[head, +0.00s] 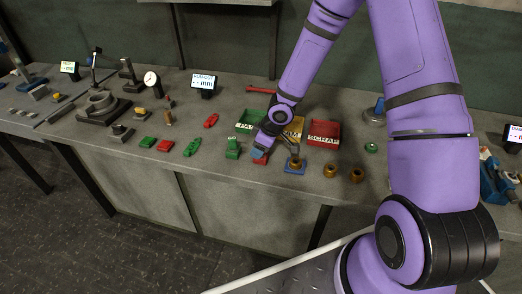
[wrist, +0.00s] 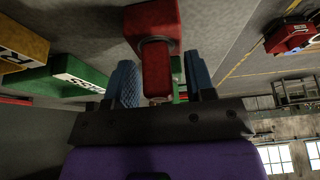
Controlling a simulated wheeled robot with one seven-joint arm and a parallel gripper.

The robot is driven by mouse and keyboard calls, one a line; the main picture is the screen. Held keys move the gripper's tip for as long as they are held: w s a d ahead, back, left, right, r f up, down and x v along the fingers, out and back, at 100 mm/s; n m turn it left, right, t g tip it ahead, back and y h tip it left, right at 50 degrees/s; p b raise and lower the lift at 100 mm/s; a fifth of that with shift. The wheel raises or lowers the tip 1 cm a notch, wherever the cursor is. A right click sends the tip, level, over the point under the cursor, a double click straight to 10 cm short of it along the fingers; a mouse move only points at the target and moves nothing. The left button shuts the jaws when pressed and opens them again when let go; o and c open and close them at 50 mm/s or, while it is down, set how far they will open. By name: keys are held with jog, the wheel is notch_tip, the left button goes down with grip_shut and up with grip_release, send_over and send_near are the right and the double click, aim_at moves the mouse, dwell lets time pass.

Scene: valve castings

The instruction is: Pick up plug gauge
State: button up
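A red plug gauge (wrist: 156,68) with a grey collar stands in a red block (wrist: 152,18) in the wrist view. My gripper (wrist: 160,85) has its two blue fingers on either side of the red handle. A gap shows between the handle and the right finger; the handle is close to the left finger, and I cannot tell whether they touch. In the head view my gripper (head: 261,153) is low over the bench at the red block (head: 260,160), and the arm hides most of the gauge. A green gauge on a green block (head: 232,149) stands just to the left.
Behind are a green tray (head: 243,126), a partly hidden yellow tray (head: 298,121) and a red SCRAP tray (head: 323,143). A blue-based part (head: 295,166) and brass rings (head: 329,170) stand to the right. Bare bench lies in front.

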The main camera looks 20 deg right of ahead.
jog(key=c, duration=0.8)
jog(key=shift+r, duration=0.1)
